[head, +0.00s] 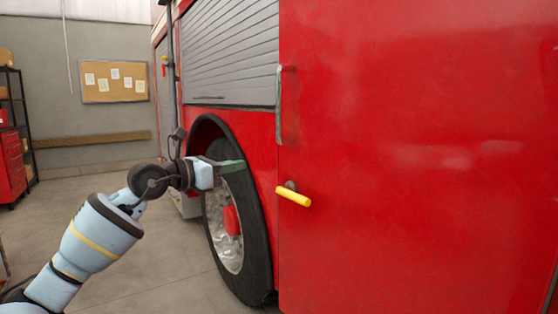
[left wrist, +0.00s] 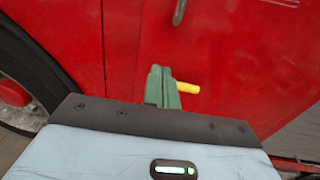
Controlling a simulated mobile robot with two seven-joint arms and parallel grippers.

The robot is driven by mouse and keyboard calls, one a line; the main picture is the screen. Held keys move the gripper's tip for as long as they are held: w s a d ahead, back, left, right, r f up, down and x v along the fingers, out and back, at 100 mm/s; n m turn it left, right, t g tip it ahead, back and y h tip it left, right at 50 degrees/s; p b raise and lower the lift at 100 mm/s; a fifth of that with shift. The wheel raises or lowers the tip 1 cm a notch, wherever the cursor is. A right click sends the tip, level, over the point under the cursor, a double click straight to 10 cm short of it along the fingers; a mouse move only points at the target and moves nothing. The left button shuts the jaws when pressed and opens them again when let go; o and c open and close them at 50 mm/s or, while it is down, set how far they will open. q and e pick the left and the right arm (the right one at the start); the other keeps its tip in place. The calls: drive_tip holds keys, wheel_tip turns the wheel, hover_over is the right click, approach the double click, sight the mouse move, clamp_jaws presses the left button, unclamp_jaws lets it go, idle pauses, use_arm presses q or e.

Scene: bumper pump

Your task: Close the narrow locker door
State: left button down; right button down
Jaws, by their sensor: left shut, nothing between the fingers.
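A large flat red panel (head: 420,150) fills the right of the head view, with a yellow lever handle (head: 295,196) near its left edge. I take it to be the narrow locker door; how far it stands open I cannot tell. In the left wrist view the red panel (left wrist: 230,60) and the yellow handle (left wrist: 188,88) show beyond the fingers. My left gripper (head: 236,166) has its green fingers shut and empty. In the head view they appear left of the handle, in front of the wheel arch. My left fingertips (left wrist: 162,76) overlap the red surface in the wrist view. My right gripper is not in view.
A black tyre (head: 258,250) with a red hub stands below my left fingers. A vertical metal grab rail (head: 279,105) is above the yellow handle. A grey roller shutter (head: 230,50) is above the wheel. Open concrete floor (head: 150,270) lies at the left.

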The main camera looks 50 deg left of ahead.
use_arm(q)
approach(288, 157)
drive_tip(key=w+p, duration=0.3)
drive_tip(key=w, duration=0.2)
drive_tip(key=shift+d+r+p, duration=0.2)
drive_tip(key=shift+p, duration=0.2)
drive_tip(key=shift+w+f, duration=0.15)
drive_tip(key=shift+w, duration=0.75)
idle(0.3)
